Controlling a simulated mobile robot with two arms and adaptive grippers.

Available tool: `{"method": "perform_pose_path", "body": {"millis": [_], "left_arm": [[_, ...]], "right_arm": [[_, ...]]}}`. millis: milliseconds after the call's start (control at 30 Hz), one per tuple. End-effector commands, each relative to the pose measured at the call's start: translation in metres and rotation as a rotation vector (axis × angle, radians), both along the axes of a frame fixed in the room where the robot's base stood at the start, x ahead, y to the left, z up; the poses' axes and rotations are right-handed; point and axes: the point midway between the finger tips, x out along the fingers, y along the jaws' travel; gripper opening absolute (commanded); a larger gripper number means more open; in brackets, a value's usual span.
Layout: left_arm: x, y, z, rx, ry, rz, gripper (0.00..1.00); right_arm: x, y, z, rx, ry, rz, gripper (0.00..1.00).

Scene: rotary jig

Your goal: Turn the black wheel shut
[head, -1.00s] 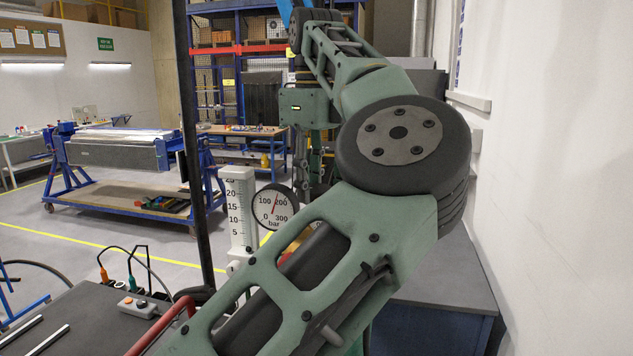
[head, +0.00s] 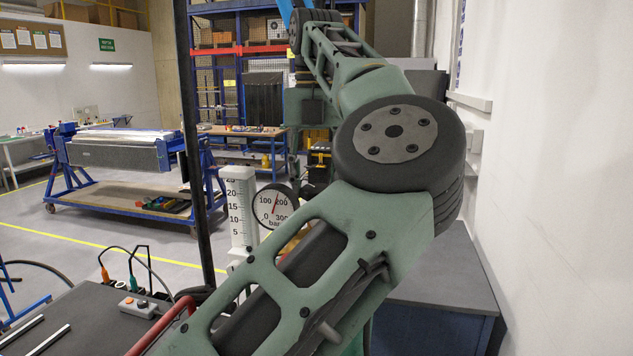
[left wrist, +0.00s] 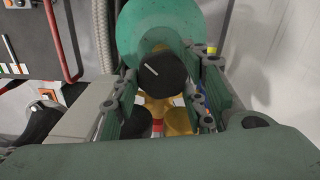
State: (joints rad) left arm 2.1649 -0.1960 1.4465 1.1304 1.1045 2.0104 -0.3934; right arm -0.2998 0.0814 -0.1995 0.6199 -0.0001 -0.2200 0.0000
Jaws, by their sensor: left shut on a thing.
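In the left wrist view, the black wheel (left wrist: 160,78) is a round black knob with a white line on its face, in front of a teal rounded body (left wrist: 165,25). My left gripper (left wrist: 170,76) has its green fingers on both sides of the wheel and is shut on it; the exact contact is hard to see. Yellow parts (left wrist: 180,119) show below the wheel, between the fingers. In the head view my own left arm covers the middle, and the wheel is not visible there. My right gripper is not in view.
A pressure gauge (head: 272,206) and a white scale column (head: 239,210) stand left of my arm. A dark bench (head: 80,318) holds a grey control box (head: 138,308). A second black knob (left wrist: 40,122) is at the wrist view's left. A white wall (head: 550,170) bounds the right.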

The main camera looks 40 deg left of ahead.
Motion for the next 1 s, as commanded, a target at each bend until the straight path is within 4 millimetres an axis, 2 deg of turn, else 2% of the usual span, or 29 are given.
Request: {"method": "perform_pose_path", "body": {"millis": [600, 1000], "left_arm": [[0.002, 0.002, 0.0, 0.0, -0.001, -0.571, 0.14], [0.003, 0.002, 0.001, 0.004, -0.001, -0.808, 0.14]], "right_arm": [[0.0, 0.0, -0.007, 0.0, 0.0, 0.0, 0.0], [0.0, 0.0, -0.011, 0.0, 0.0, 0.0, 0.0]]}}
